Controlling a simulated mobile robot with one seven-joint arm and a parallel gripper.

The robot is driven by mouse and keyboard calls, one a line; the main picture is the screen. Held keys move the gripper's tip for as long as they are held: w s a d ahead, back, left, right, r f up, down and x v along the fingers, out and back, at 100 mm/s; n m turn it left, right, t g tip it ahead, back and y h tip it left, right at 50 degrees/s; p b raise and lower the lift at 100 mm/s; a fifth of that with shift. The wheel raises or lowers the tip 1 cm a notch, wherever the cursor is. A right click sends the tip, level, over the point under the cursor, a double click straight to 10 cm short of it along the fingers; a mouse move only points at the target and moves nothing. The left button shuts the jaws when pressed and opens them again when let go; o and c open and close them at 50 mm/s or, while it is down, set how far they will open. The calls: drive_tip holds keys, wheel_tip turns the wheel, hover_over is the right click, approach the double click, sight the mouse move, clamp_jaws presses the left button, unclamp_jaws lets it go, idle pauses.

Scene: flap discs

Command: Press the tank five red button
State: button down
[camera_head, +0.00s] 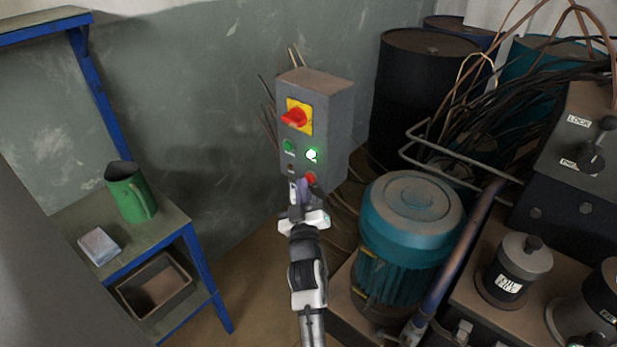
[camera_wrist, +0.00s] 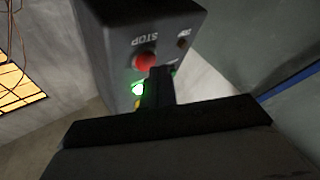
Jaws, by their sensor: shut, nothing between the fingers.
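A grey control box (camera_head: 333,122) stands in front of the wall. Its face carries a red rotary switch (camera_head: 294,117) on a yellow plate, a green button (camera_head: 289,146), a lit green-white lamp (camera_head: 312,155) and a red button (camera_head: 311,178) low on the right. In the wrist view the red button (camera_wrist: 145,62) has the word STOP beside it, upside down. My gripper (camera_head: 299,190) is shut and empty, at the lower part of the box face. In the wrist view my fingers (camera_wrist: 157,86) are right beside the red button; I cannot tell whether they touch it. No tank five label is readable.
A teal motor (camera_head: 412,215) stands close on the right of my arm. Dark drums (camera_head: 425,85) and loose cables (camera_head: 480,110) are behind it. A blue-framed shelf (camera_head: 195,260) with a green jug (camera_head: 130,192) stands left. Bare wall lies between shelf and box.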

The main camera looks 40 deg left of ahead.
drive_tip(key=shift+w+p, duration=0.5)
idle(0.8)
drive_tip(key=shift+s, duration=0.1)
drive_tip(key=shift+s+b, duration=0.75)
drive_tip(key=shift+b, duration=0.3)
drive_tip(key=shift+s, duration=0.1)
